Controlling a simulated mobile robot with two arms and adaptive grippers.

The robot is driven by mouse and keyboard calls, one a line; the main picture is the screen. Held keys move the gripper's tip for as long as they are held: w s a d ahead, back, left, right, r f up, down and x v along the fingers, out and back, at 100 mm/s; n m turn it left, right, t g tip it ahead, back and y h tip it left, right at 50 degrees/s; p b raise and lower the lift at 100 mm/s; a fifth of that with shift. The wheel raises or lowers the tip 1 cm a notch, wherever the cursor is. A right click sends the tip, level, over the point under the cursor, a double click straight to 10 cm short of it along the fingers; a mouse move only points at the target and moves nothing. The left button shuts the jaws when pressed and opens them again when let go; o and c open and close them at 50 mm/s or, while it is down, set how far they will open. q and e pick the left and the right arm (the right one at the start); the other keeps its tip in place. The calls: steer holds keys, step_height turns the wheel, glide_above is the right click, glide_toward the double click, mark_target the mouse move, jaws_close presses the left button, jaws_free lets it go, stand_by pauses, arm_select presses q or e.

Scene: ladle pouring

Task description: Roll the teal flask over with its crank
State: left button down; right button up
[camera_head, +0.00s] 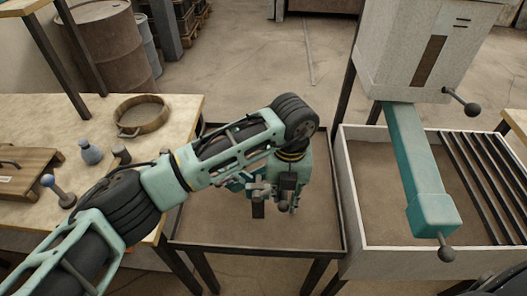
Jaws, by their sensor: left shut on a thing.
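A long teal box-shaped body (415,160), the only large teal thing apart from my arm, slants down from a grey housing (425,45) at the right. I cannot tell for sure that it is the flask. My right gripper is out of view.
A shallow brown tray (205,233) on dark legs stands below my left gripper. A pale-walled bin (346,195) with dark bars lies at the right.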

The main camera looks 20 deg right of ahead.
arm_select(q)
steer(key=shift+s+d+f+b, duration=0.2)
steer(key=shift+d+f+b, duration=0.15)
steer(key=shift+f+b, duration=0.3)
steer(key=f+b, duration=0.1)
steer(key=d+f+b, duration=0.1)
steer(key=f+b, duration=0.2)
steer(key=f, duration=0.1)
steer(key=shift+s+d+b, duration=0.25)
steer(key=shift+s+b, duration=0.1)
steer(key=c, duration=1.9)
jaws_free()
steer(key=shift+c, duration=0.2)
steer(key=o, duration=0.6)
steer(key=shift+w+d, duration=0.1)
steer(key=shift+d, duration=0.1)
steer(key=shift+c, duration=0.2)
steer(key=shift+a, duration=0.1)
steer(key=shift+r, duration=0.15)
